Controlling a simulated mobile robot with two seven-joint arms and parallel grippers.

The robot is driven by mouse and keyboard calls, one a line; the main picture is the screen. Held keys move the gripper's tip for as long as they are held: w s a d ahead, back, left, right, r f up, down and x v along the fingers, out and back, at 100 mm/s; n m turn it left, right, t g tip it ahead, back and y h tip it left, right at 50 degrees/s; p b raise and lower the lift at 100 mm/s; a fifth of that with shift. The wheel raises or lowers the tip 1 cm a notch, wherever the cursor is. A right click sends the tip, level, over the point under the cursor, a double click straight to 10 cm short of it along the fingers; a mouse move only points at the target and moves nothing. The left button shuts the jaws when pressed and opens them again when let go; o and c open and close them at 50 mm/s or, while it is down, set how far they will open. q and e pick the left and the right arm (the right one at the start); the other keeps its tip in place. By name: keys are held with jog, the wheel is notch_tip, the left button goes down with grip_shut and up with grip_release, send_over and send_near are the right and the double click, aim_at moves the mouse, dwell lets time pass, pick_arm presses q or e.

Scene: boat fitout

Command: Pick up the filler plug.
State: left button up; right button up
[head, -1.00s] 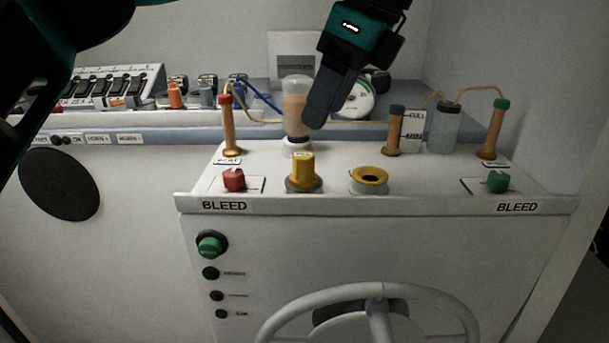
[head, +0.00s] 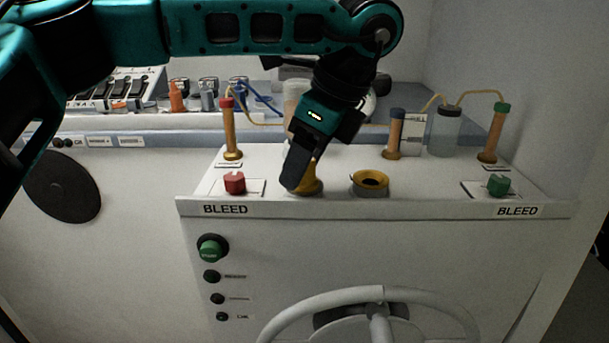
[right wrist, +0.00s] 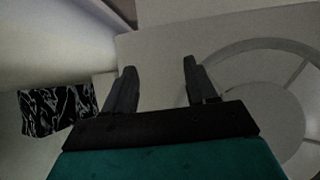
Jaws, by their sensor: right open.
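The yellow filler plug (head: 314,182) stands on the console top, left of the yellow-rimmed filler opening (head: 369,179). My left gripper (head: 291,182) points down over the plug in the head view, its dark finger hiding most of the plug. The fingers line up from this side, so I cannot tell whether they are open or shut, or whether they touch the plug. My right gripper (right wrist: 158,80) is open and empty in the right wrist view, facing a pale panel beside a wheel.
A red knob (head: 234,182) sits left of the plug and a green knob (head: 498,185) at the far right. Upright tubes (head: 230,130) with hoses and a clear bottle (head: 444,131) stand behind. A steering wheel (head: 300,315) is on the console front.

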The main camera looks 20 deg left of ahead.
pick_arm(q)
grip_shut()
dwell(0.3)
jog(key=shift+r, duration=0.15)
jog(key=shift+r, duration=0.65)
notch_tip(320, 180, up, 18)
jog(key=p, duration=0.1)
jog(key=shift+r+p, duration=0.25)
jog(key=shift+p, duration=0.15)
